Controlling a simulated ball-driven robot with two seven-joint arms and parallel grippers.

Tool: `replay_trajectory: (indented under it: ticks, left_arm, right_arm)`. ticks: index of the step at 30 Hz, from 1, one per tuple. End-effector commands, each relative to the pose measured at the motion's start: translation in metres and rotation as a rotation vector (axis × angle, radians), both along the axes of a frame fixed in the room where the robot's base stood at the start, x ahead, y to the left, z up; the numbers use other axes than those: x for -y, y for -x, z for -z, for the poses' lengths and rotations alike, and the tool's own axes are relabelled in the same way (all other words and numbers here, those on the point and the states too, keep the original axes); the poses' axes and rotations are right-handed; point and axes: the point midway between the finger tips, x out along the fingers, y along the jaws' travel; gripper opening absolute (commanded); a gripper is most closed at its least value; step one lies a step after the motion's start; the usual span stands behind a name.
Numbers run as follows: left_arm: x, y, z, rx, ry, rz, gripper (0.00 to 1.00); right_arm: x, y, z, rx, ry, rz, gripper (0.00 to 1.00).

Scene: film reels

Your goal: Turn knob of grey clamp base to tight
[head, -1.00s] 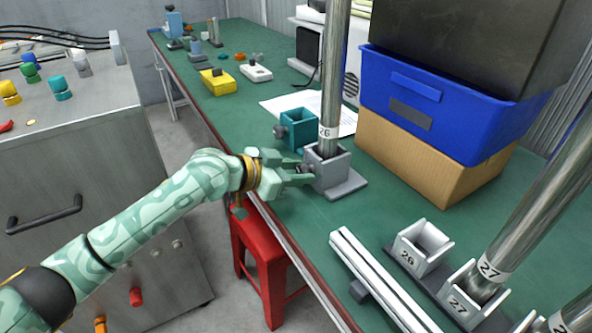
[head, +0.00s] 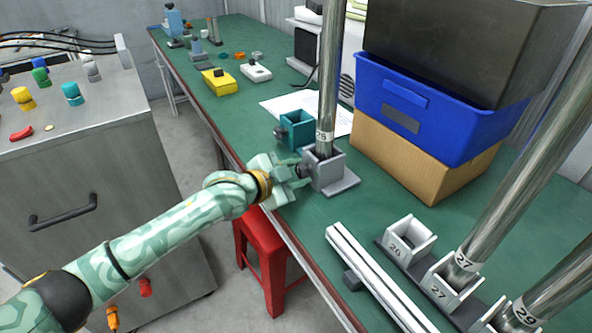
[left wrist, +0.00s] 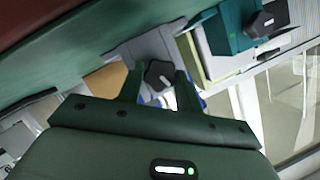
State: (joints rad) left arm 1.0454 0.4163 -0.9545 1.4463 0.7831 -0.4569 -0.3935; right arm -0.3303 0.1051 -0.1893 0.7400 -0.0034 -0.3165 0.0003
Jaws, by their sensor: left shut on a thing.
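The grey clamp base (head: 335,183) stands on the green bench and holds an upright metal tube labelled 26 (head: 327,95). Its dark knob, on the left side, is mostly hidden by my gripper in the head view. In the left wrist view the dark lobed knob (left wrist: 157,74) sits between the two fingers, with the grey clamp base (left wrist: 152,47) behind it. My left gripper (head: 301,170) is shut on this knob. It also fills the lower left wrist view (left wrist: 158,90). My right gripper is not in view.
A teal clamp base (head: 297,130) with its own dark knob stands just behind the grey one. A blue bin (head: 430,115) on a cardboard box (head: 420,160) stands to the right. Slotted holders (head: 410,240) and a white rail (head: 375,280) lie in front. A red stool (head: 265,240) stands below.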

Motion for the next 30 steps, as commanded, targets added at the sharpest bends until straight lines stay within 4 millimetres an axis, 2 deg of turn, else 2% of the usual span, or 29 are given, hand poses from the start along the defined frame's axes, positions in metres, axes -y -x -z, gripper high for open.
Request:
replay_trajectory:
  ticks: [14,15,17,26,30]
  left_arm:
    - [0.0,0.0,0.001,0.011,-0.01,-0.001,0.12]
    - [0.0,0.0,0.001,0.011,-0.01,-0.001,0.43]
    - [0.0,0.0,0.001,0.011,-0.01,-0.001,0.57]
    - [-0.001,0.001,0.0,0.012,-0.01,-0.001,0.57]
    - [-0.011,0.012,-0.01,0.016,-0.012,-0.002,0.57]
  right_arm:
    - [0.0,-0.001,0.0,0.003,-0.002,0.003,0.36]
    - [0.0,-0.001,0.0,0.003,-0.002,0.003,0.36]
    - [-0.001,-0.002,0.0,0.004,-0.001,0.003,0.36]
    - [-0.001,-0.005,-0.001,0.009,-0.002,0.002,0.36]
    - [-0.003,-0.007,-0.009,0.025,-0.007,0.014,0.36]
